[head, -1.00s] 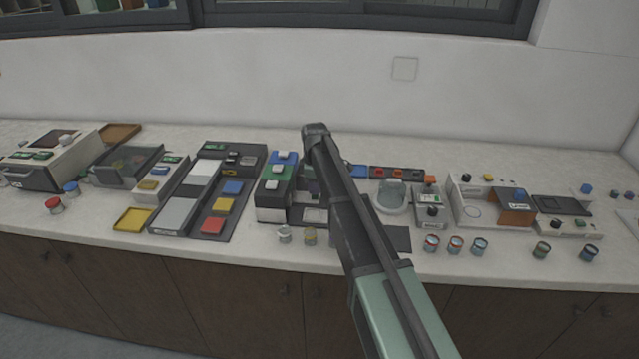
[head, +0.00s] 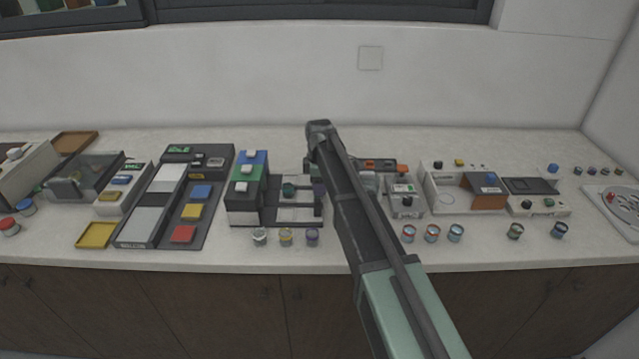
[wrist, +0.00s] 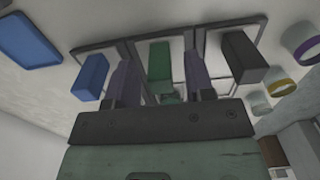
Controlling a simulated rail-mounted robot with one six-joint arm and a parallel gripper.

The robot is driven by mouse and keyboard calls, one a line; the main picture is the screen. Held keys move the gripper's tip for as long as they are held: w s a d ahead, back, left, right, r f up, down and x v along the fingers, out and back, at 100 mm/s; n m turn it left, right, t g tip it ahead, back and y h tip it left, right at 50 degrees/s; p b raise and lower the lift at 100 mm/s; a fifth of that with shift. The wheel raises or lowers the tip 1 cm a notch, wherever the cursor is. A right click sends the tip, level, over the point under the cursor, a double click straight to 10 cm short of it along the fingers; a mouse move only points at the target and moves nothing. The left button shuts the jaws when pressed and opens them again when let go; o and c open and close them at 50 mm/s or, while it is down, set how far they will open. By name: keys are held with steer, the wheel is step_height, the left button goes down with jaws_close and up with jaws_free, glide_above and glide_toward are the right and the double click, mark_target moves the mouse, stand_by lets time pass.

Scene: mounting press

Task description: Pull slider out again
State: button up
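In the wrist view a green block (wrist: 159,62), which looks like a slider handle, stands between the two fingers of my gripper (wrist: 159,80). The fingers are apart, with a gap on each side of the block, so my gripper is open. A blue block (wrist: 91,75) lies left of the fingers and a black block (wrist: 243,58) lies right. Pale plates with dark frames lie behind them.
A tall stack with blue, green and black parts (head: 246,188) stands left of the framed unit. Several small cups stand along the counter's front, including a white one (head: 260,236) and a purple one (head: 312,236). A grey device (head: 405,200) stands right of my arm.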

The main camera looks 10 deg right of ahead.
step_height(320, 180, up, 11)
steer(key=p, duration=1.1)
steer(key=shift+f, duration=0.1)
steer(key=s+d+m, duration=0.3)
steer(key=s+m, duration=0.5)
steer(key=s, duration=0.7)
steer(key=s+d+m, duration=0.4)
steer(key=s+m, duration=0.4)
steer(key=s, duration=0.7)
steer(key=shift+m, duration=0.3)
